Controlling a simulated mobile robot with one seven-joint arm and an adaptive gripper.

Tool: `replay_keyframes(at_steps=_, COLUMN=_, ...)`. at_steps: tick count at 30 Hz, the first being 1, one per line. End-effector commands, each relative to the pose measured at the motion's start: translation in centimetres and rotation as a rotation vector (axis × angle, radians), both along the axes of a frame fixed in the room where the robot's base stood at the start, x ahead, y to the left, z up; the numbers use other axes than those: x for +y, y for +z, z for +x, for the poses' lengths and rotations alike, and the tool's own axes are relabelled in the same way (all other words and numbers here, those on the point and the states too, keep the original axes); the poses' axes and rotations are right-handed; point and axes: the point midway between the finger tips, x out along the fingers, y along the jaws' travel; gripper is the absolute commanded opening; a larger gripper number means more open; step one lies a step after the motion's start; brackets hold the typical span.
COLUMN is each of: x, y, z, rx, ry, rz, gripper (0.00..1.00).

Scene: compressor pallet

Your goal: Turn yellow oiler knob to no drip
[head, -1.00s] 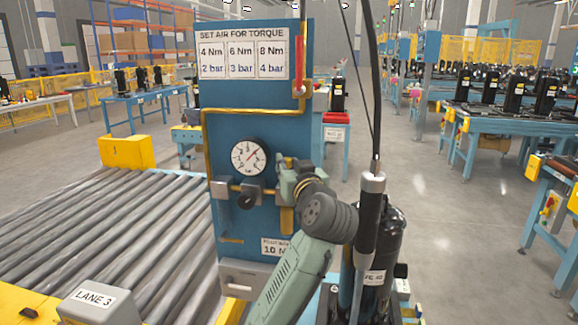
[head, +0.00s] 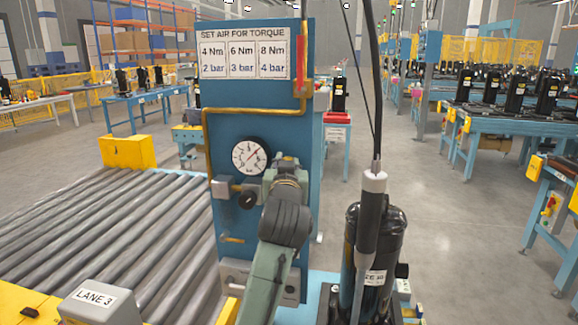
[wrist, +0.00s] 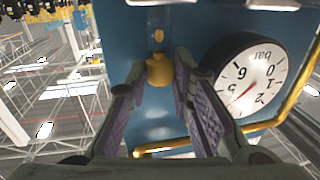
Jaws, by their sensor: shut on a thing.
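The yellow oiler knob (wrist: 159,70) stands out from the blue panel (wrist: 165,20) in the wrist view. My gripper (wrist: 158,76) has its two fingers on either side of the knob and is shut on it. In the head view, my gripper (head: 284,168) is in front of the panel, just right of the round pressure gauge (head: 249,157). My wrist and arm hide the knob there. The gauge also shows beside the right finger in the wrist view (wrist: 250,83), upside down.
A yellow pipe (head: 255,111) runs across the panel. A black regulator knob (head: 248,198) sits below the gauge. A black compressor (head: 388,250) and a hanging tool (head: 370,220) stand close to the right of my arm. Grey rollers (head: 120,230) lie left.

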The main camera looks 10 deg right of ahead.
Motion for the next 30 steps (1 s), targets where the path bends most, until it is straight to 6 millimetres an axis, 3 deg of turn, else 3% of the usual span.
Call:
replay_keyframes(at_steps=15, x=0.85, y=0.06, z=0.24, rx=-0.002, ry=-0.316, rz=0.0, gripper=0.0)
replay_keyframes(at_steps=30, x=0.84, y=0.06, z=0.26, rx=-0.001, ry=-0.373, rz=0.002, gripper=0.0)
